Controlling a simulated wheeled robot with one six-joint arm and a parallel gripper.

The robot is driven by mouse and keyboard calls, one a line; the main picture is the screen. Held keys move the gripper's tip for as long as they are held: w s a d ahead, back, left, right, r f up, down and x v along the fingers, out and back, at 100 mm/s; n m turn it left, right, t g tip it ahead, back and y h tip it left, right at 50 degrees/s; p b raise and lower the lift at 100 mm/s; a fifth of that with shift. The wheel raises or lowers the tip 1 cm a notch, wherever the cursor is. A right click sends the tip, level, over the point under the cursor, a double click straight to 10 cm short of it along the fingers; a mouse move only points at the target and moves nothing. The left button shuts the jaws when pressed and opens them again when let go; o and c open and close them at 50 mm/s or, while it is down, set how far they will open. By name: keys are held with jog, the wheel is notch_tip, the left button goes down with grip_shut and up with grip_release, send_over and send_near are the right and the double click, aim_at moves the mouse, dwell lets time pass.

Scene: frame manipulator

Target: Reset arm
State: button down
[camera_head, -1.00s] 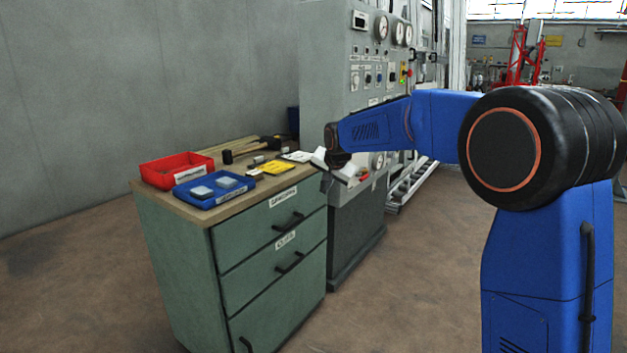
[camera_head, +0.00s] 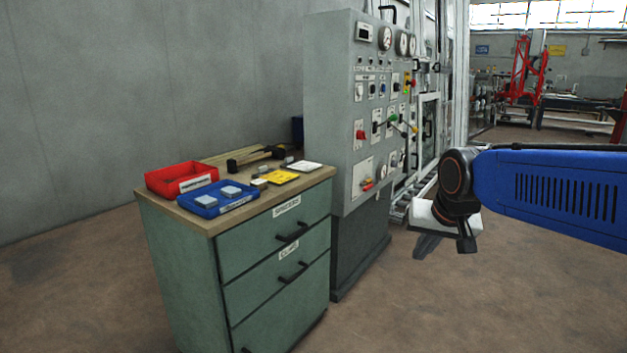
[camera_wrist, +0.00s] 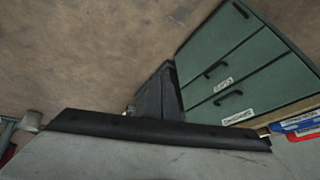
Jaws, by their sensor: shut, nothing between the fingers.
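My gripper (camera_head: 424,248) is in the right half of the head view, at the end of my blue arm. Its pale body and dark fingers point downward, and the fingers are closed with nothing held. It hangs in front of and to the right of the control cabinet, apart from the workbench. In the wrist view, a pale grey body with a black edge fills the bottom and hides what lies behind it.
A green drawer cabinet (camera_head: 270,270) stands left, also at right in the wrist view (camera_wrist: 235,65). On it are a red bin (camera_head: 180,178), a blue tray (camera_head: 215,199), a mallet (camera_head: 255,156) and a yellow card (camera_head: 281,176). A grey control panel (camera_head: 345,110) adjoins it. Floor in front is open.

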jog(key=s+d+f, duration=0.1)
jog(key=s+f, duration=0.2)
jog(key=s, duration=0.4)
jog(key=s+d+f+n, duration=0.1)
jog(key=s+d+f, duration=0.1)
jog(key=s, duration=0.5)
jog(key=s+d+f+n+g, duration=0.1)
jog(key=s+d+f, duration=0.1)
jog(key=s+f, duration=0.2)
jog(key=s, duration=0.3)
jog(key=shift+s+f+h, duration=0.15)
jog(key=shift+f+h, duration=0.1)
jog(key=shift+h, duration=0.05)
